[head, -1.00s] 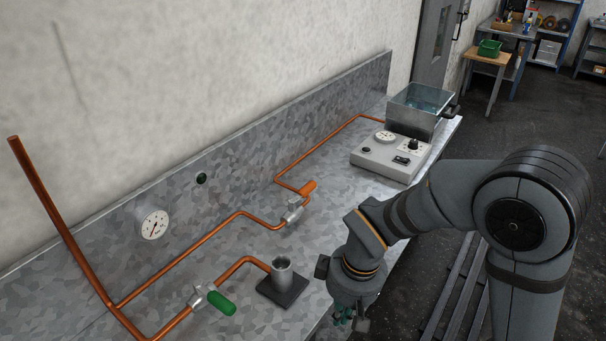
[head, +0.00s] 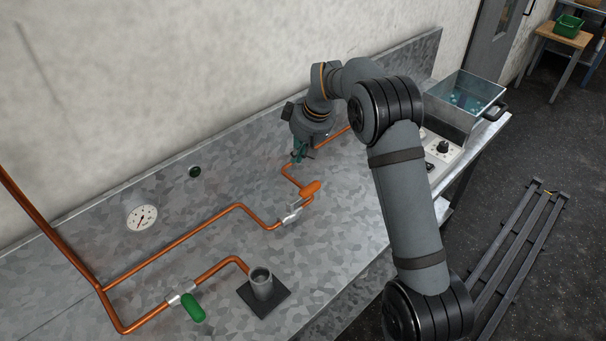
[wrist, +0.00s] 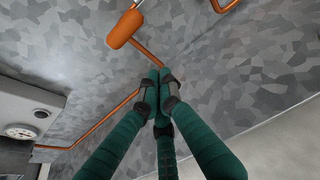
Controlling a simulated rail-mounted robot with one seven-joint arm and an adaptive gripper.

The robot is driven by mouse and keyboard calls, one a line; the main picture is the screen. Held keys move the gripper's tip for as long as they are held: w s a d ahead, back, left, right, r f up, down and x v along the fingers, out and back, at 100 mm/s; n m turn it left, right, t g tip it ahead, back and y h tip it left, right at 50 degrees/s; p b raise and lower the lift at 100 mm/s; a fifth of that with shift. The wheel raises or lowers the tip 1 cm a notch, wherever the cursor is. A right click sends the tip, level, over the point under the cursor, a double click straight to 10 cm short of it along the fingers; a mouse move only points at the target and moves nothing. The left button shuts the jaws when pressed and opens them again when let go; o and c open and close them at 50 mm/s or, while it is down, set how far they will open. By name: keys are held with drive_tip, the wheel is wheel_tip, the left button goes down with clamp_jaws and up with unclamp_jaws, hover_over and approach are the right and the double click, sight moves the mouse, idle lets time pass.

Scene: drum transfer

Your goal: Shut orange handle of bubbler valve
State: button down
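The bubbler valve (head: 291,213) sits in the copper line on the metal bench, and its orange handle (head: 311,188) points up and to the right. The handle also shows at the upper left of the wrist view (wrist: 124,29), with a bit of valve metal at the top edge. My gripper (head: 299,155) hangs above the copper pipe behind the handle, near the back wall. In the wrist view my gripper (wrist: 160,92) has its green fingers drawn together at the tips, with nothing seen between them. The handle is apart from the fingers.
A green-handled valve (head: 193,306) and a metal cup on a dark base (head: 262,285) are at the front left. A gauge (head: 142,218) is on the backsplash. A control box (head: 440,152) and a water bath (head: 466,103) stand at the right. Copper pipe (head: 290,176) runs below my gripper.

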sight(304, 194)
wheel_tip(304, 194, down, 8)
drive_tip(key=p, duration=0.4)
drive_tip(key=shift+s+d+f, duration=0.2)
drive_tip(key=shift+s+d, duration=0.15)
drive_tip(key=shift+d, duration=0.1)
drive_tip(key=shift+d, duration=0.2)
